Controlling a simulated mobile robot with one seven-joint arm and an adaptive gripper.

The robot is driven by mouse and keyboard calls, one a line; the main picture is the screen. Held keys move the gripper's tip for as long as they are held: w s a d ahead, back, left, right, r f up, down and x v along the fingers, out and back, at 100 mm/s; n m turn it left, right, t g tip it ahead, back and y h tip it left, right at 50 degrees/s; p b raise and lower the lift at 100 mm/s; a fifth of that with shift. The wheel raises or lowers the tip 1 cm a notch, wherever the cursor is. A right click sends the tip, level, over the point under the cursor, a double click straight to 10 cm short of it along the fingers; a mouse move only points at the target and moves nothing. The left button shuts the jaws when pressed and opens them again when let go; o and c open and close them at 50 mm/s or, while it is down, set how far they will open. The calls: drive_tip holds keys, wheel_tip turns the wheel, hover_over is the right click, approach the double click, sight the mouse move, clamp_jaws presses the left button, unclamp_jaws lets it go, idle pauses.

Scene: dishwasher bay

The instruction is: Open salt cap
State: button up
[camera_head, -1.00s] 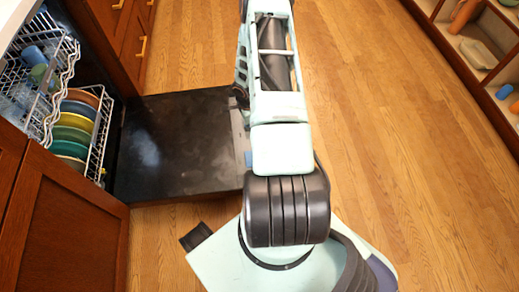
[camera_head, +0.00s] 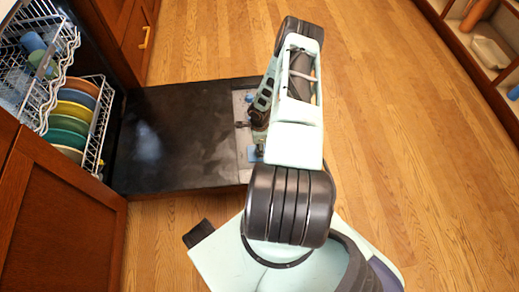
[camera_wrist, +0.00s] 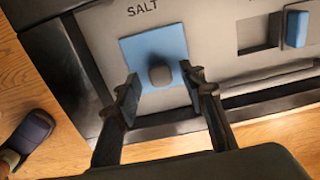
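In the wrist view, the salt cap (camera_wrist: 136,47) is a blue square under the word SALT on a pale panel, with a grey knob (camera_wrist: 160,75) at its middle. The cap lies flat and looks closed. My gripper (camera_wrist: 160,76) is open and empty, one finger on each side of the knob, with clear gaps. I cannot tell how far the fingertips are above the panel. In the head view, my arm reaches over the pale strip at the right end of the lowered black dishwasher door (camera_head: 180,140). My gripper is partly hidden there.
A second blue tab (camera_wrist: 298,27) sits beside a recess (camera_wrist: 258,33) to the right of the salt cap. Dishwasher racks (camera_head: 97,140) with several plates and cups are at the left. Wood floor (camera_head: 400,150) is clear to the right, up to open shelves (camera_head: 480,70).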

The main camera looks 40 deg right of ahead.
drive_tip(key=shift+f, duration=0.15)
drive_tip(key=shift+c, duration=0.2)
clamp_jaws()
